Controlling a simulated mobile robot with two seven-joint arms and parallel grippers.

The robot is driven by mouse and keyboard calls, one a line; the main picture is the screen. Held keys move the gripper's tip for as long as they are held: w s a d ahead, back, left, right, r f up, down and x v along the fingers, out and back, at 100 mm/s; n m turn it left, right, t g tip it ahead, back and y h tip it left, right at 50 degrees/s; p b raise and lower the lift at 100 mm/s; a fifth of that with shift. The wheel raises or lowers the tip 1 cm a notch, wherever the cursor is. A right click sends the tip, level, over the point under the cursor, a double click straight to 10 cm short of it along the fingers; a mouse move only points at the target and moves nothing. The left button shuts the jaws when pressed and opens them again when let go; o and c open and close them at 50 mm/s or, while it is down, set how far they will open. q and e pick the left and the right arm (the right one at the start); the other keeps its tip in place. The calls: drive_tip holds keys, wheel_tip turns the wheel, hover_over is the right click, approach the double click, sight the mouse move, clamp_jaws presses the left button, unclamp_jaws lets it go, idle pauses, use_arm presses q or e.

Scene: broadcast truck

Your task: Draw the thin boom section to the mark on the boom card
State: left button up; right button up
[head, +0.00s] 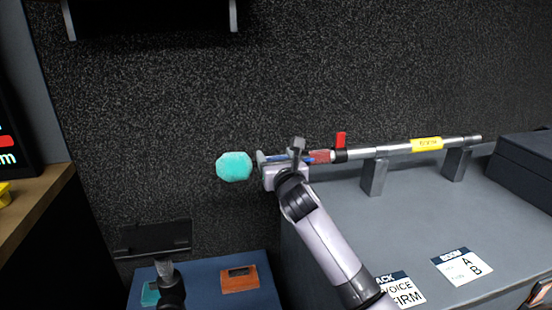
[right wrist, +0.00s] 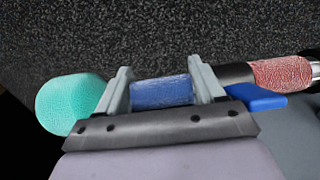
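The boom lies on two stands, with a thick silver tube (head: 400,149), a red lever (head: 341,139), a red textured section (head: 320,157) and a teal foam ball (head: 234,166) at its left end. My right gripper (head: 280,155) is at the blue grip behind the ball. In the right wrist view its fingers (right wrist: 160,90) flank the blue grip (right wrist: 162,93) closely at both ends. The foam ball (right wrist: 75,104) is left of the fingers, apart from the grip. The boom card (head: 462,266), with A and B, lies on the grey counter. My left gripper (head: 165,269) is low; its fingers are unclear.
The grey counter (head: 400,225) carries the boom stands (head: 375,177), another card (head: 403,290) and a dark case (head: 525,165) at right. A blue surface below holds an orange box (head: 239,279) and a teal item (head: 150,294). A wooden desk (head: 35,205) is at left.

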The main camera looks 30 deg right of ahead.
sight(231, 164)
drive_tip(key=c, duration=0.9)
drive_tip(key=shift+o, duration=0.2)
drive_tip(key=shift+w+a, duration=0.1)
drive_tip(key=shift+a, duration=0.4)
drive_tip(key=a, duration=0.3)
drive_tip(key=w+a+p, duration=0.1)
drive_tip(key=a, duration=0.2)
drive_tip(key=w+a, duration=0.1)
drive_tip(key=a, duration=0.2)
drive_tip(key=shift+w+a, duration=0.25)
drive_tip(key=shift+a, duration=0.1)
drive_tip(key=o, duration=1.2)
drive_tip(key=shift+c, duration=0.2)
drive_tip(key=shift+s, duration=0.15)
